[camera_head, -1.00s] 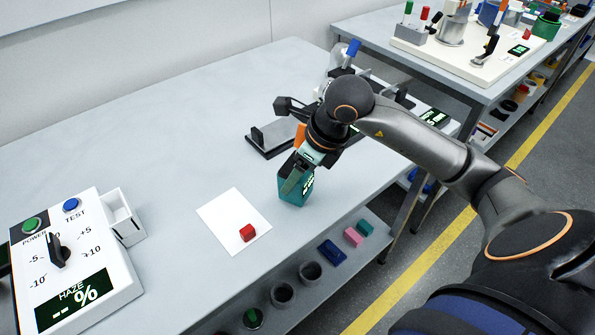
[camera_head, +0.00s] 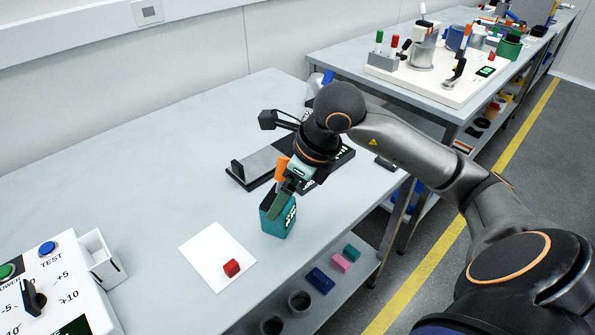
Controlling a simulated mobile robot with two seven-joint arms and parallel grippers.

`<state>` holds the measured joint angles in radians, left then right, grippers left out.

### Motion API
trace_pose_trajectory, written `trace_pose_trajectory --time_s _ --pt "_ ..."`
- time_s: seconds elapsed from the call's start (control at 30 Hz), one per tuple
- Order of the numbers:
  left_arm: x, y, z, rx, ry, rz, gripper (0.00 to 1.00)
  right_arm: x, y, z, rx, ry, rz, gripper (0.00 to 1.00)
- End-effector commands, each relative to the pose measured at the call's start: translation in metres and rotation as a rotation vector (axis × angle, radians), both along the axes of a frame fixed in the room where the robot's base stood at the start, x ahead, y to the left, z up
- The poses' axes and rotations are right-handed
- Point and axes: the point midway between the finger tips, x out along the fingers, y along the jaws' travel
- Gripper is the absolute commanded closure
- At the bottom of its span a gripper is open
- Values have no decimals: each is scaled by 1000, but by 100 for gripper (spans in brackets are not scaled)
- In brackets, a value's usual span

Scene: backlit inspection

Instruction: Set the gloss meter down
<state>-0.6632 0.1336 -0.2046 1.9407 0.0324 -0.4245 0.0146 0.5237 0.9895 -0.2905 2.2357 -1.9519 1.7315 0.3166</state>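The gloss meter, which I take to be the teal block with a small lit display (camera_head: 270,226), is at the table's front edge, right of the white sheet. My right gripper (camera_head: 280,204) reaches down to its top from the upper right. One finger lies over the meter's upper part, and the gripper looks shut on it. The other finger is hidden. The meter looks upright and at or very near the tabletop; I cannot tell if its base touches. My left gripper is not in view.
A white haze unit (camera_head: 70,290) is at lower left. The table (camera_head: 120,190) is clear at left-centre. A shelf with small blocks runs below.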

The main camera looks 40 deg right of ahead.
Motion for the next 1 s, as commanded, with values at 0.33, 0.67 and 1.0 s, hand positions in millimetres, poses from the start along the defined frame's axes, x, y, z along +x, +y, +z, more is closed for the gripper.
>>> trace_pose_trajectory --time_s 0.33,0.67,1.0 --pt "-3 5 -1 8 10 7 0 -22 -12 61 -2 -3 -1 0" --pt "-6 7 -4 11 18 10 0 -26 -13 69 -1 2 0 0" --pt "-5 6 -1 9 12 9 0 -26 -13 69 0 1 0 0"
